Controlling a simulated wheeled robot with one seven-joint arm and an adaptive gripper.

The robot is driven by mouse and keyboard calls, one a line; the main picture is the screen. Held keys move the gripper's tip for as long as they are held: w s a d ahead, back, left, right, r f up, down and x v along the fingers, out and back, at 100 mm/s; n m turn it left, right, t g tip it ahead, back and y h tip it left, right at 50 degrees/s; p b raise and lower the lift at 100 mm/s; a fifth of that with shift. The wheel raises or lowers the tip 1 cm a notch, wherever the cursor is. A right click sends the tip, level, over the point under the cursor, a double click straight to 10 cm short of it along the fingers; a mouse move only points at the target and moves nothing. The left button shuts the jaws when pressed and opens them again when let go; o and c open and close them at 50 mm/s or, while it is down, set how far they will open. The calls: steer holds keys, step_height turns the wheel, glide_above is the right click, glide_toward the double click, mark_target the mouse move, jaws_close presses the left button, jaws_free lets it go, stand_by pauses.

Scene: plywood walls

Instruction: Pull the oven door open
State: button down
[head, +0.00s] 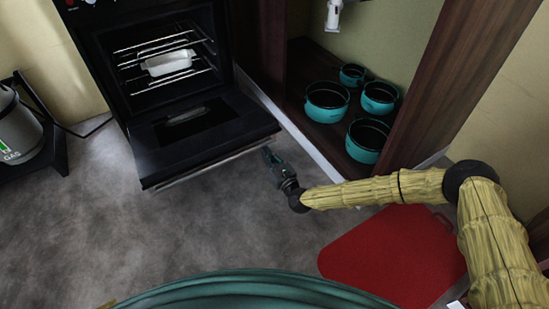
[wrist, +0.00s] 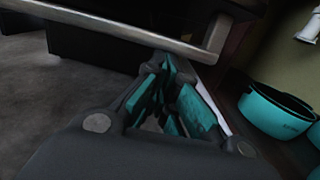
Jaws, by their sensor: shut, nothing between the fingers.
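The black oven (head: 150,60) stands at the upper left in the head view. Its door (head: 205,132) is swung far down, close to level, and the inside shows racks with a white dish (head: 168,63). The door's metal handle bar (head: 212,167) runs along the door's outer edge. My gripper (head: 268,155) is beside the right end of the door, apart from the bar in the head view. In the wrist view the handle (wrist: 130,32) crosses above and beyond my fingers (wrist: 172,95), which are shut with nothing between them.
An open cabinet (head: 415,95) with several teal pots (head: 327,100) is right of the oven. A gas canister (head: 18,135) stands at far left. Grey floor before the door is clear.

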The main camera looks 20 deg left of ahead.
steer(key=shift+r, duration=0.25)
steer(key=shift+f, duration=0.15)
steer(key=s+d+f, duration=0.4)
steer(key=s+d, duration=0.3)
steer(key=d, duration=0.1)
steer(key=shift+d+b, duration=0.15)
steer(key=shift+b, duration=0.3)
stand_by(0.4)
steer(key=shift+s+f, duration=0.1)
